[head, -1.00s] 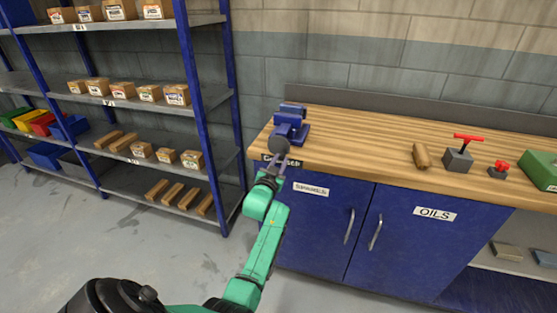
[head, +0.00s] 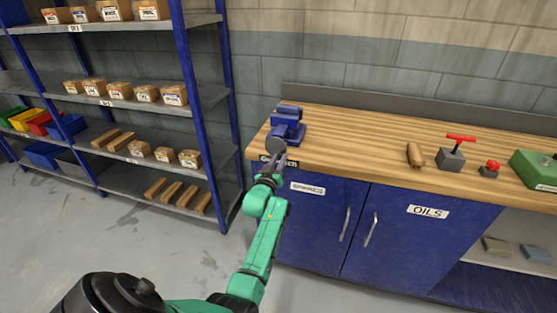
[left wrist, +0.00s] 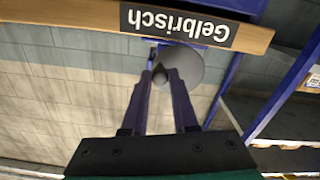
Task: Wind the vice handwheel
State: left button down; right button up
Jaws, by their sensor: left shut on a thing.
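The blue vice (head: 287,122) stands on the left end of the wooden workbench. Its grey round handwheel (head: 277,146) faces the front, at the bench's front edge. My left gripper (head: 270,165) reaches up to the handwheel from below and in front. In the left wrist view the two fingers of my left gripper (left wrist: 165,88) are shut on the handwheel (left wrist: 187,66), close to its hub. The vice body is mostly hidden in the left wrist view. My right gripper is not in view.
The workbench (head: 350,140) carries a wooden piece (head: 415,155), a grey block with a red handle (head: 452,154), a small red-topped item (head: 490,169) and a green box (head: 537,170). Blue cupboards (head: 330,220) are below. A shelf rack (head: 195,100) stands left of the bench.

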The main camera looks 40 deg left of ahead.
pick_arm(q)
jog(key=shift+r+n+p, duration=0.45)
jog(key=shift+n, duration=0.75)
jog(key=shift+f, duration=0.1)
jog(key=shift+r+n+p, duration=0.3)
jog(key=shift+n+p, duration=0.2)
jog(key=shift+n, duration=0.2)
jog(key=shift+f, duration=0.1)
jog(key=c, duration=0.8)
grip_release()
